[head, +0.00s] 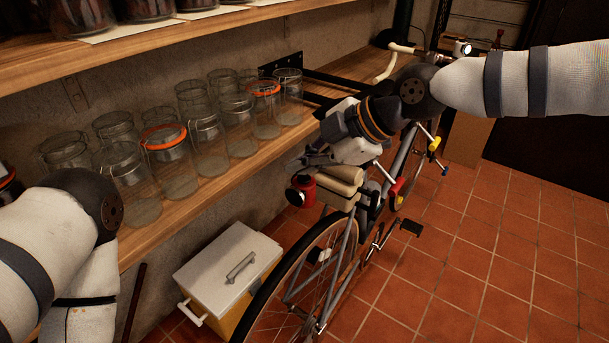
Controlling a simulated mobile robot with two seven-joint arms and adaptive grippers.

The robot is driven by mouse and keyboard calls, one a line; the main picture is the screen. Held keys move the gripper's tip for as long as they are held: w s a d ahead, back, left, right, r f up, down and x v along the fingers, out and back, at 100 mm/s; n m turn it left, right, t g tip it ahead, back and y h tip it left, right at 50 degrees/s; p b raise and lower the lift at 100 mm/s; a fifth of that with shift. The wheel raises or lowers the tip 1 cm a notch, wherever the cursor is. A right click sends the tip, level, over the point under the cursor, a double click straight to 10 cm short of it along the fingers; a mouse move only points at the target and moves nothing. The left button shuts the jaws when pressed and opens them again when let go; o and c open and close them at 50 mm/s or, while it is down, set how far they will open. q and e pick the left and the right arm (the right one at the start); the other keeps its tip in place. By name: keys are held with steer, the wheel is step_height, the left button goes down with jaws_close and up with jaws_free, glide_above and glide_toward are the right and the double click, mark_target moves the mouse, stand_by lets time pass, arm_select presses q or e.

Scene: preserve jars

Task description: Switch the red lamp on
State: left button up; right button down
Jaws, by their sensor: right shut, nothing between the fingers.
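The red lamp (308,190) is a small red cylinder with a dark front, at the rear of a bicycle beside a tan bag or saddle (340,185). I see no glow on it. My right gripper (308,162) is just above the lamp, pointing down and to the left. Its dark fingers are shut and hold nothing. I cannot tell whether a fingertip touches the lamp. My left arm comes in at the lower left, and its gripper is out of view.
A bicycle (345,250) hangs or stands beside a wooden shelf (215,180) with several glass jars (178,170). Dark brackets (325,85) run from the wall toward the bicycle. A white-lidded box (228,258) is below the shelf. The tiled floor at right is clear.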

mark_target(303, 180)
steer(key=shift+f, duration=0.5)
arm_select(q)
steer(key=shift+s+f, duration=0.1)
arm_select(e)
steer(key=shift+r, duration=0.5)
arm_select(q)
steer(key=shift+w+r+t+p, duration=0.3)
steer(key=shift+w+r+p, duration=0.15)
steer(key=shift+w+r, duration=0.2)
arm_select(e)
step_height(303, 180, up, 6)
